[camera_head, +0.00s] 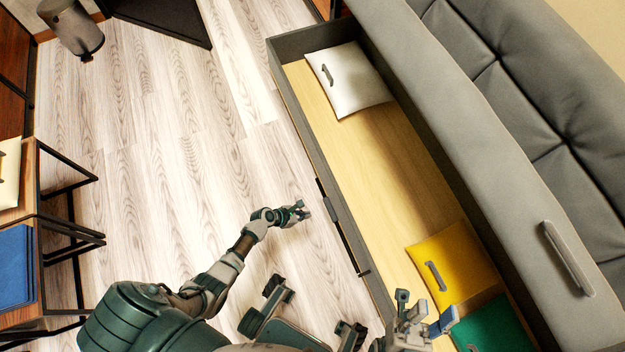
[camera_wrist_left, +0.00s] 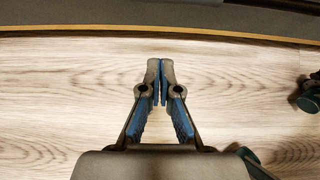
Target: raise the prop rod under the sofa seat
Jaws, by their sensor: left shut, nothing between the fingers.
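The grey sofa seat (camera_head: 470,150) runs along the right side of the head view, with a grey strap-like handle (camera_head: 568,258) on it. No prop rod can be made out in either view. My left gripper (camera_head: 303,211) is shut and empty, above the floor just left of the storage box's front wall. Its closed fingertips also show in the left wrist view (camera_wrist_left: 160,70), pointing toward that wall. My right gripper (camera_head: 424,308) is open at the bottom of the head view, over the near end of the box, with its fingers apart and nothing seen between them.
The open storage box (camera_head: 292,98) in front of the sofa holds a white cushion (camera_head: 348,80), a yellow cushion (camera_head: 455,262) and a green cushion (camera_head: 492,328). A black-framed table (camera_head: 70,205) stands at left, a grey bin (camera_head: 70,28) at upper left. The wood floor (camera_head: 170,150) between is clear.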

